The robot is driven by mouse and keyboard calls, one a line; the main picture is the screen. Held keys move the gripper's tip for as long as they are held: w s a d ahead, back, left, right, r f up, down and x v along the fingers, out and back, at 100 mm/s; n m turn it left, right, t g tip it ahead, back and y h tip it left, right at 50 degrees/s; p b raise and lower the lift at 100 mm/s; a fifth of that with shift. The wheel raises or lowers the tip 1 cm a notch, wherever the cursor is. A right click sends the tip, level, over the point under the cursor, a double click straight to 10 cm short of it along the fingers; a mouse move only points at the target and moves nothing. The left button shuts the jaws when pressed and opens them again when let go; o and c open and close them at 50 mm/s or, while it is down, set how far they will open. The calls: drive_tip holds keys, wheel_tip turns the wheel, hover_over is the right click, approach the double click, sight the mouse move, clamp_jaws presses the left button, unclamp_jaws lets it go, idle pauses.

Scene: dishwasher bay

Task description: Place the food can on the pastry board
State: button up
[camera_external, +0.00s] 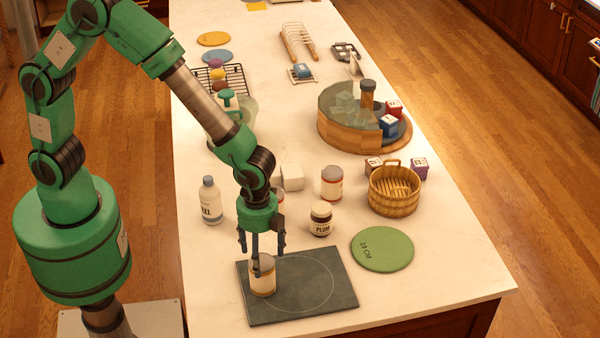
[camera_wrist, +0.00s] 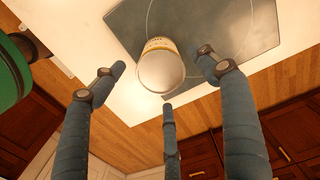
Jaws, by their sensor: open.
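A food can (camera_external: 263,280) with a pale label, yellowish bands and a grey top stands upright on the left part of the dark pastry board (camera_external: 334,299), at the left edge of its drawn circle. My gripper (camera_external: 262,252) points down just above the can, its fingers open and spread around the can's top. In the wrist view the can (camera_wrist: 161,72) sits between the spread fingers of my gripper (camera_wrist: 163,76), with gaps visible on either side. The pastry board (camera_wrist: 245,30) shows behind it there. The can's underside is hidden.
A plum jar (camera_external: 321,219), a red-banded can (camera_external: 332,183) and a white bottle (camera_external: 211,201) stand behind the board. A green round mat (camera_external: 383,249) lies to the right, with a wooden basket (camera_external: 394,191) behind it. The counter's front edge is close to the board.

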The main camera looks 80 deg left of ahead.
drive_tip(key=shift+r, duration=2)
drive_tip(key=shift+r, duration=0.1)
drive_tip(key=shift+a+r, duration=0.2)
drive_tip(key=shift+r, duration=0.1)
drive_tip(key=s+a+r+n+t, duration=0.1)
drive_tip(key=s+a+r+n, duration=0.25)
drive_tip(key=a+r, duration=0.45)
drive_tip(key=s+a+r+n+t, duration=0.2)
drive_tip(key=a+r+n, duration=0.2)
drive_tip(key=a+r, duration=0.5)
drive_tip(key=s+a+r+n+t, duration=0.1)
drive_tip(key=s+a+r+n, duration=0.3)
drive_tip(key=s, duration=0.4)
drive_tip(key=s+a+r+n+t, duration=0.1)
drive_tip(key=s+a+r+n, duration=0.3)
drive_tip(key=s, duration=0.5)
wheel_tip(320, 180, up, 3)
drive_tip(key=a, duration=0.2)
drive_tip(key=shift+s+a+t, duration=0.3)
